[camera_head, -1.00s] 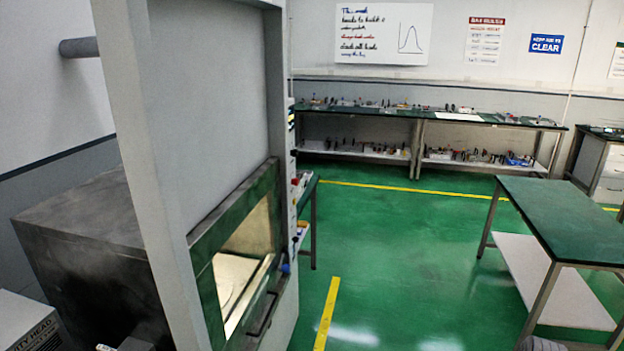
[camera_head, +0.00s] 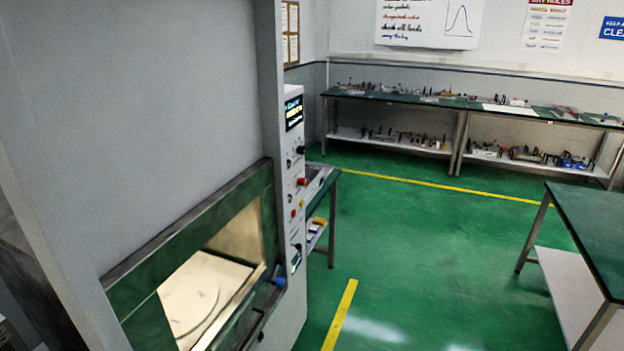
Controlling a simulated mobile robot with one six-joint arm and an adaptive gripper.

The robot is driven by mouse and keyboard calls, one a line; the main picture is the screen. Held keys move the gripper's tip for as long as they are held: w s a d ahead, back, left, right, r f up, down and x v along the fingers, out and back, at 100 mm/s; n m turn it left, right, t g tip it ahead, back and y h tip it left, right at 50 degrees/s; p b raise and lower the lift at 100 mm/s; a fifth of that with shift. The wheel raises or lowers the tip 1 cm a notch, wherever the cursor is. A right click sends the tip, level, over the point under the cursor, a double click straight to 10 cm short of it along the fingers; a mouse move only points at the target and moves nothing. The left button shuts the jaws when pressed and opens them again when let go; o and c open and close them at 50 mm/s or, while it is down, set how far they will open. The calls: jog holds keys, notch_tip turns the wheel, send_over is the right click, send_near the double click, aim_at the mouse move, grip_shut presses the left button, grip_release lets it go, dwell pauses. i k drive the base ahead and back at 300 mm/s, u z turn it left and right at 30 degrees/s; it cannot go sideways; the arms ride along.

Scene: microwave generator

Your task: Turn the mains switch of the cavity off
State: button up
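The tall grey microwave cabinet (camera_head: 150,120) fills the left side, close to me. Its green-framed cavity opening (camera_head: 238,235) shows a lit interior with a round pale plate (camera_head: 192,290). A narrow control panel (camera_head: 293,165) on the cabinet's right edge carries a small display (camera_head: 294,112), a red knob or button (camera_head: 302,182), dark knobs and a lower display (camera_head: 296,259). A blue part (camera_head: 279,282) sits by the opening's right side. The panel is seen at a steep angle, so I cannot tell which control is the mains switch or its position. My gripper is not in view.
A green-topped table (camera_head: 590,225) stands at the right. Long benches (camera_head: 430,99) with small items line the back wall. A small side table (camera_head: 326,190) stands just behind the panel. The green floor (camera_head: 420,260) between is clear, with yellow lines.

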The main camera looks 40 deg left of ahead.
aim_at(302, 182)
jog(key=u, duration=0.55)
jog(key=i, duration=0.85)
jog(key=u, duration=0.7)
jog(key=k, duration=0.9)
jog(key=u, duration=0.1)
jog(key=i, duration=0.6)
jog(key=u, duration=0.05)
